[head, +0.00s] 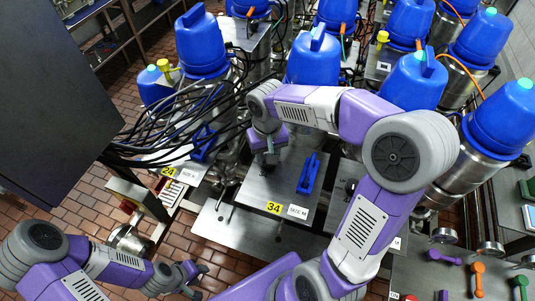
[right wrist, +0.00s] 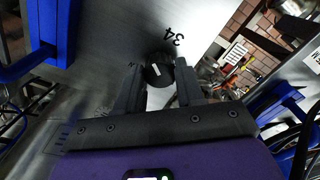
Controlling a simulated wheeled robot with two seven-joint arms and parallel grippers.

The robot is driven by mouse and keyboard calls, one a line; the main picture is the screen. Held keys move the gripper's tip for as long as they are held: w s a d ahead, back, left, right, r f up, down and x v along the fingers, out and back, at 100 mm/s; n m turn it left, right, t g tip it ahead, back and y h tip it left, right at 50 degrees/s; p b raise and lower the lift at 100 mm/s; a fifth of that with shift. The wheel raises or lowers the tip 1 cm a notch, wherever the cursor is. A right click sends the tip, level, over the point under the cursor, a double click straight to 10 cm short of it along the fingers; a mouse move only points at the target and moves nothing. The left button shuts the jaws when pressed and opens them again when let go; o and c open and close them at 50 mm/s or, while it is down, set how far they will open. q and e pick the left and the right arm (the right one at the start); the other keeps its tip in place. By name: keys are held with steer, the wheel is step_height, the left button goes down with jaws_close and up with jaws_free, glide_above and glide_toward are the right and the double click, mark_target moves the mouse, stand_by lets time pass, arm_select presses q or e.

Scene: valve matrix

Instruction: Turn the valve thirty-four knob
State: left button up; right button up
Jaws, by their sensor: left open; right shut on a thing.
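The valve thirty-four panel (head: 243,190) is a grey metal plate with a yellow "34" label (head: 273,208) at its front edge. In the right wrist view the black round knob (right wrist: 160,73) with a white mark sits on the plate, beside a printed "34". My right gripper (head: 270,159) reaches down to the plate; in the right wrist view its two fingers (right wrist: 158,88) are on either side of the knob, shut on it. The gripper mostly hides the knob in the head view. My left gripper (head: 199,277) is open and empty, low over the brick floor.
A blue lever handle (head: 308,173) stands on the plate right of the knob. Black cables (head: 195,115) and panel 24 (head: 168,172) lie to the left. Blue-capped valves (head: 312,60) crowd behind. A dark cabinet (head: 50,80) fills the upper left. Brick floor is open at lower left.

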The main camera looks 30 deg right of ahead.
steer(key=o, duration=1)
steer(key=shift+o, duration=0.2)
step_height(320, 180, up, 8)
steer(key=shift+f+p, duration=0.15)
steer(key=shift+p, duration=0.15)
steer(key=shift+f, duration=0.1)
